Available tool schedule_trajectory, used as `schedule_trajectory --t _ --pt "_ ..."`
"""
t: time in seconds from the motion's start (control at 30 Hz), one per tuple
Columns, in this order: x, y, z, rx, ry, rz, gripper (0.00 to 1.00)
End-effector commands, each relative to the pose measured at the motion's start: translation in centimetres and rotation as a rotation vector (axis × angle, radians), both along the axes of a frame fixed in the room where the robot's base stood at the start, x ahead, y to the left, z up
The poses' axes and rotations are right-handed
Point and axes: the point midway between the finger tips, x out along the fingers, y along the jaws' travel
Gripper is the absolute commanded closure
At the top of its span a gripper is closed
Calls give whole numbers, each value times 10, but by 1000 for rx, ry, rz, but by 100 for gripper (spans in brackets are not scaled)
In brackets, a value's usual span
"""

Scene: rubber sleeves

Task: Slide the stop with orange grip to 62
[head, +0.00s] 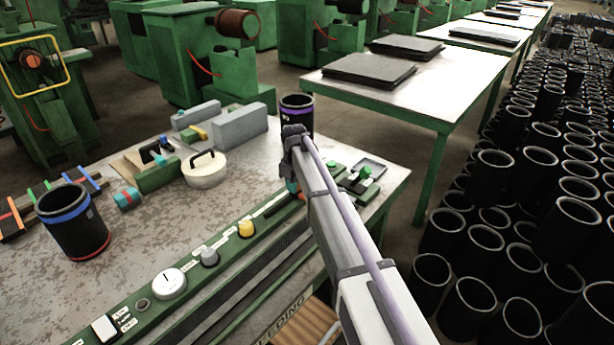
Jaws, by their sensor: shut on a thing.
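Scale marks and the number 62 cannot be read in this view.
A yellow knob (246,229), grey knob (209,256) and white dial (169,283) sit left on the panel. Green-knobbed parts (360,177) are right of my arm. A purple-banded sleeve (297,112) stands behind; a blue-banded sleeve (75,225) stands left. Black sleeves (490,240) fill the right.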

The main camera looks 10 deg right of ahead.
Motion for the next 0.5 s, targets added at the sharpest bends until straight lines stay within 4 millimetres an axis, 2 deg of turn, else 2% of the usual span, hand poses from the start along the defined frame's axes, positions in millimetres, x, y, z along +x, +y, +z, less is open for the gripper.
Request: schedule_trajectory --t 0.1,0.37,0.4,0.5 --pt "-8 9 0 1 1 1 100" --pt "-8 9 0 1 1 0 100" --pt "-8 9 0 0 1 0 72" --pt "-8 9 0 1 1 0 62"
